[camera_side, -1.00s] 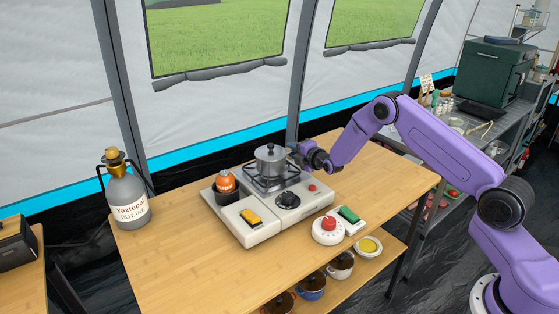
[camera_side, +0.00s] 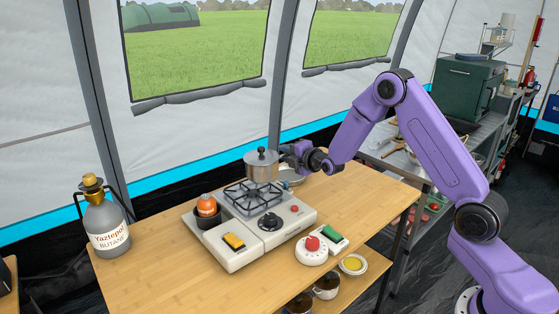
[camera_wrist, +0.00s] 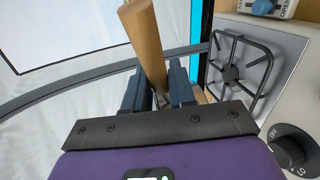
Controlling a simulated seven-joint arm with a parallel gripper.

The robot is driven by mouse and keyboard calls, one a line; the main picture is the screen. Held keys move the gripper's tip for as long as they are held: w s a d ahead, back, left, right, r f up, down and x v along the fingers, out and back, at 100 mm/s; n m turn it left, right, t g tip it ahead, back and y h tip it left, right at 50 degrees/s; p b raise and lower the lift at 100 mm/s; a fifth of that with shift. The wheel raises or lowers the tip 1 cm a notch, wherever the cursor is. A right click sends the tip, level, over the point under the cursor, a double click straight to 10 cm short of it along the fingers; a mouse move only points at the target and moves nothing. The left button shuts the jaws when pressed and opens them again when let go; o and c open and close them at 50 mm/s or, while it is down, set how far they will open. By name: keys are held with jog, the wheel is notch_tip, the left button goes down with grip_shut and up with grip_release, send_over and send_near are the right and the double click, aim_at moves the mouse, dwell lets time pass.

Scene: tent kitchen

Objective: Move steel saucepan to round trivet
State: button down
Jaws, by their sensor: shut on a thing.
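In the wrist view a wooden handle (camera_wrist: 146,45) stands between the fingers of my gripper (camera_wrist: 160,88); the pan's body does not show there.
The stove (camera_side: 257,226) has an empty grate (camera_side: 252,196), which also shows in the wrist view (camera_wrist: 238,70). The table's right part is clear.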

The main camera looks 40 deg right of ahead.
jog(key=r+v, duration=0.2)
jog(key=v, duration=0.5)
jog(key=s+d+f+m+g+h, duration=0.1)
jog(key=s+d+f+m+h, duration=0.1)
jog(key=s+d+f, duration=0.45)
jog(key=s+d+f+m+h, duration=0.1)
jog(key=s+d+m+h, duration=0.15)
jog(key=d, duration=0.65)
jog(key=s+d+f+m+g+h, duration=0.1)
jog(key=s+d+f+h, duration=0.3)
jog(key=d, duration=0.3)
jog(key=shift+y, duration=0.75)
jog(key=shift+s+f, duration=0.25)
jog(key=shift+f, duration=0.95)
jog(key=shift+s+f, duration=0.25)
jog(key=shift+f, duration=0.95)
jog(key=shift+s+f, duration=0.25)
jog(key=shift+f, duration=0.95)
jog(key=shift+f, duration=0.1)
jog(key=c, duration=0.9)
grip_release()
jog(key=shift+c, duration=0.2)
